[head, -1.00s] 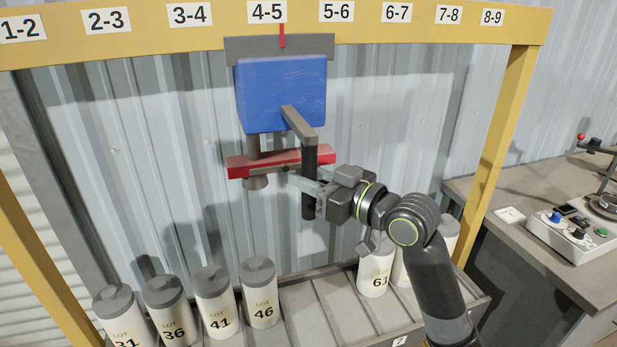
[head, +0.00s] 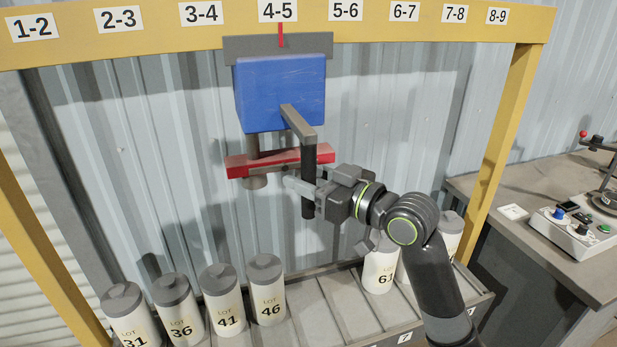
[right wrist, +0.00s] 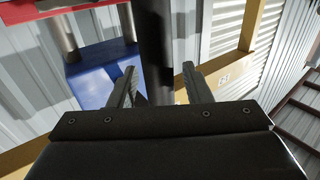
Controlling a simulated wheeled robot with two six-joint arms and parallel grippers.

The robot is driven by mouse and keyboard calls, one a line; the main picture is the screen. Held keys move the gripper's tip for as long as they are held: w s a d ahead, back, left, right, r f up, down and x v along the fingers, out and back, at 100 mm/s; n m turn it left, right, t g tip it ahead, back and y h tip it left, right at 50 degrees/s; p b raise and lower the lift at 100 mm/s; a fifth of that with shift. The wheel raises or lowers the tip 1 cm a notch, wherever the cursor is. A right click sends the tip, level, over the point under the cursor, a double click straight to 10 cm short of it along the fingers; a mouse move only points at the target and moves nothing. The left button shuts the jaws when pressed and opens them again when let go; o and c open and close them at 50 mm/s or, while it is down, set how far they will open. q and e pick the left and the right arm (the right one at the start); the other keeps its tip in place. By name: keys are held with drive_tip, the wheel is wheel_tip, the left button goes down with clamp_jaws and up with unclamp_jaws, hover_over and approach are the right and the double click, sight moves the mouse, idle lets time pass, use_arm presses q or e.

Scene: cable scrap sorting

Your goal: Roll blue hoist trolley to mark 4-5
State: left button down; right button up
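The blue hoist trolley (head: 280,95) hangs from the yellow beam. Its red pointer (head: 281,38) stands at the 4-5 label (head: 277,10), slightly right of the label's middle. A grey arm on the trolley carries a dark upright handle (head: 308,200); a red bar (head: 240,168) hangs below the box. My right gripper (head: 308,188) is at the handle. In the right wrist view the handle (right wrist: 156,50) stands between the two open fingers (right wrist: 158,80), with a gap visible on each side. My left gripper is not in view.
White lot canisters, including 41 (head: 222,300), 46 (head: 267,290) and 61 (head: 380,268), stand in a slotted rack (head: 330,310) below. A yellow post (head: 500,140) and a bench with a control box (head: 575,235) are at the right.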

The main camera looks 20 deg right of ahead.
drive_tip(key=shift+s, duration=0.1)
drive_tip(key=p+v, duration=0.2)
drive_tip(key=v, duration=1.5)
idle(0.5)
drive_tip(key=shift+d, duration=0.15)
idle(0.4)
